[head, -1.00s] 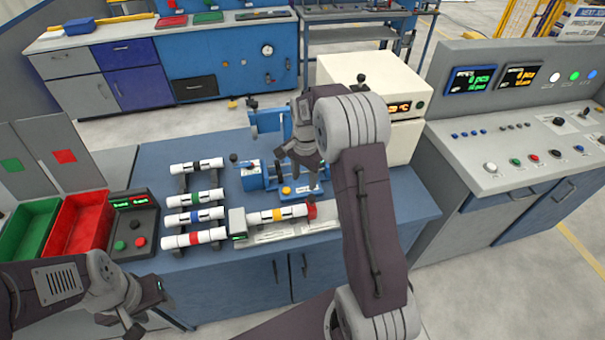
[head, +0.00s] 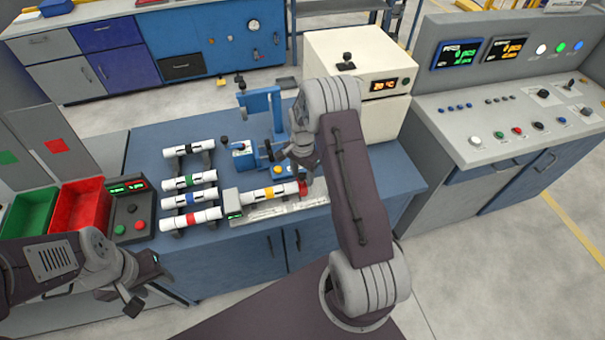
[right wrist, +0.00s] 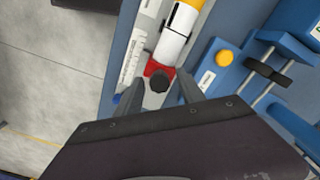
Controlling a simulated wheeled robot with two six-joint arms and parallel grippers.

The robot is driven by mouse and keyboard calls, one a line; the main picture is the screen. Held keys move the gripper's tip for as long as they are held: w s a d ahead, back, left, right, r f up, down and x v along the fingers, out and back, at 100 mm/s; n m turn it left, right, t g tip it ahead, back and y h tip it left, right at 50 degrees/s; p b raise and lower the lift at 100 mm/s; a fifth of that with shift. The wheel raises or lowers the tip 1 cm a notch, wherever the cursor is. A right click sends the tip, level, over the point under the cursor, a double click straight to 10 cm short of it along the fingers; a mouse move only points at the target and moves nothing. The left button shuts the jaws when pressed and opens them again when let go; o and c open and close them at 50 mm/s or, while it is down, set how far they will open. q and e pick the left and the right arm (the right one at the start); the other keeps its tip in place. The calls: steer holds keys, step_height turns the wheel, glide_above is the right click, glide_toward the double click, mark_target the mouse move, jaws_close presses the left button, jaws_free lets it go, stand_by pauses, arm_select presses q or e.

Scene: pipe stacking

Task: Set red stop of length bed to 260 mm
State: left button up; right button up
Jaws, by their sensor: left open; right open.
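The length bed (head: 262,214) is a light scaled rail at the front of the blue workbench. A white pipe with a yellow band (head: 267,194) lies on it. The red stop (head: 302,187) is at the pipe's right end; in the right wrist view the red stop (right wrist: 156,70) shows a dark knob on top. My right gripper (head: 306,172) is above the red stop. In the right wrist view its open fingers (right wrist: 160,92) lie on either side of the knob. The scale reading is too small to tell. My left gripper (head: 145,285) is open and empty at the lower left, away from the bench.
Several banded white pipes (head: 190,181) lie on a rack left of the bed. A blue clamp device (head: 243,158) stands behind the bed, close to my right gripper. A red bin (head: 80,213) and green bin (head: 28,214) stand at the left.

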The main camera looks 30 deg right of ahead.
jaws_close()
stand_by(1.4)
